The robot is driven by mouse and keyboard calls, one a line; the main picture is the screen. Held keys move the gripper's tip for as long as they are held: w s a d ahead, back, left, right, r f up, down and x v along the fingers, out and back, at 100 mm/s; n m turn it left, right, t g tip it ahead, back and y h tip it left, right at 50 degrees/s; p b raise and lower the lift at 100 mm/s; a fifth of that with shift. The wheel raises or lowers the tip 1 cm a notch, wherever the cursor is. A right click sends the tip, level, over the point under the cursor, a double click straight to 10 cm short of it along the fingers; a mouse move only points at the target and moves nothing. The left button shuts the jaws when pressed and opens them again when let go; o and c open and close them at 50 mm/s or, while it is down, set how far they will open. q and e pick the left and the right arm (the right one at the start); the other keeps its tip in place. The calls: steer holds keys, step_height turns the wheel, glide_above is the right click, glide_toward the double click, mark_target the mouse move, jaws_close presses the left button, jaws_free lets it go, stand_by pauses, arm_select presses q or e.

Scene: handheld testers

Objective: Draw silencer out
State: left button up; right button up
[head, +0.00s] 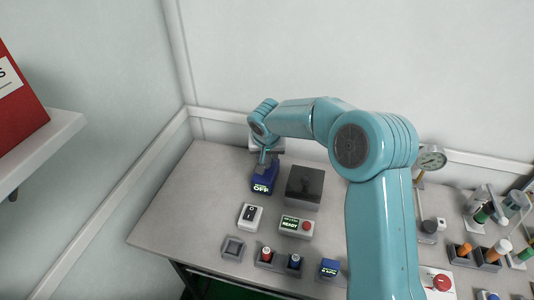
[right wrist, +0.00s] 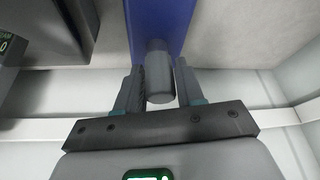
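The blue tester (head: 264,178), with a lit "OFF" label, stands at the back left of the grey bench. A grey cylinder (right wrist: 160,72), which I take to be the silencer, sticks out of the blue body (right wrist: 160,22) in the right wrist view. My right gripper (head: 266,158) is at the back top of the blue tester. In the head view the gripper and arm hide the cylinder. My left gripper is not in view.
A dark box (head: 305,184) stands right of the blue tester. In front are a white switch (head: 250,216), a "READY" unit (head: 297,226), an empty grey holder (head: 233,248) and a small blue unit (head: 329,268). A gauge (head: 431,158) stands further right. The bench's left part is clear.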

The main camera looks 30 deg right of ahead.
jaws_close()
steer(key=shift+r+p, duration=1.45)
steer(key=shift+r, duration=1.15)
